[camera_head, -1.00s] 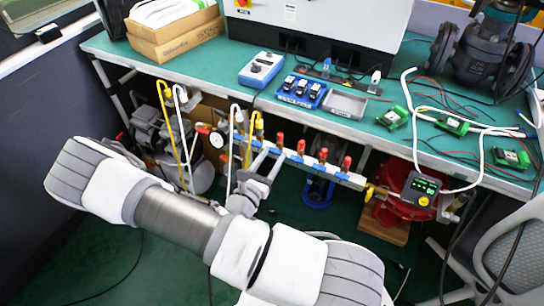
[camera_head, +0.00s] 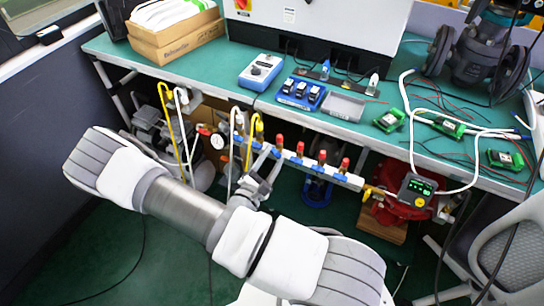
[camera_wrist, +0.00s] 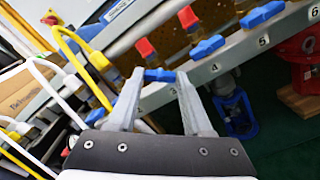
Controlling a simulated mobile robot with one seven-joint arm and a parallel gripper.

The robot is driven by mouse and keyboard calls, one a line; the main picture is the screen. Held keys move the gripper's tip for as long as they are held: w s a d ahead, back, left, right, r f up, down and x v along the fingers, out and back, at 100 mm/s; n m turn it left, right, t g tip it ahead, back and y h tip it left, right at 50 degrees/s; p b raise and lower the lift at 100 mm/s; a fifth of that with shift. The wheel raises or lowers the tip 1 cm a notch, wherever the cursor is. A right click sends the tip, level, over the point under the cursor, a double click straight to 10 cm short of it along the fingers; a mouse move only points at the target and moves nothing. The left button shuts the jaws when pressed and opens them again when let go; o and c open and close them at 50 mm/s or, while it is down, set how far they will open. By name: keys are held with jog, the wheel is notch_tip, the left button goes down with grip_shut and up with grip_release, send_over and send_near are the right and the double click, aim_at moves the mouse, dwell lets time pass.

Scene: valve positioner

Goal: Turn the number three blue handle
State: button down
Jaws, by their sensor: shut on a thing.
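The blue handle (camera_wrist: 160,75) lies crosswise between the two fingertips of my gripper (camera_wrist: 159,80) in the wrist view. Its ends meet the inner sides of the fingers, and it sits by what looks like a 3 label, just left of the number 4. My gripper is shut on this handle, with the fingers still well apart. In the head view my gripper (camera_head: 268,163) reaches the white valve manifold (camera_head: 352,181) from the front; my fingers and wrist partly hide the handle there.
A neighbouring blue handle (camera_wrist: 207,47) by number 4 is close to the right finger. Red handles (camera_wrist: 145,47) stand just behind. Yellow pipes (camera_head: 185,150) and white pipes rise at the left. The green bench top (camera_head: 230,70) overhangs the manifold.

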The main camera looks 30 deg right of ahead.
jog(key=m, duration=0.5)
jog(key=shift+m, duration=0.3)
jog(key=shift+f+m, duration=0.1)
jog(key=shift+m, duration=2.1)
jog(key=c, duration=0.6)
grip_release()
jog(key=shift+a, duration=0.15)
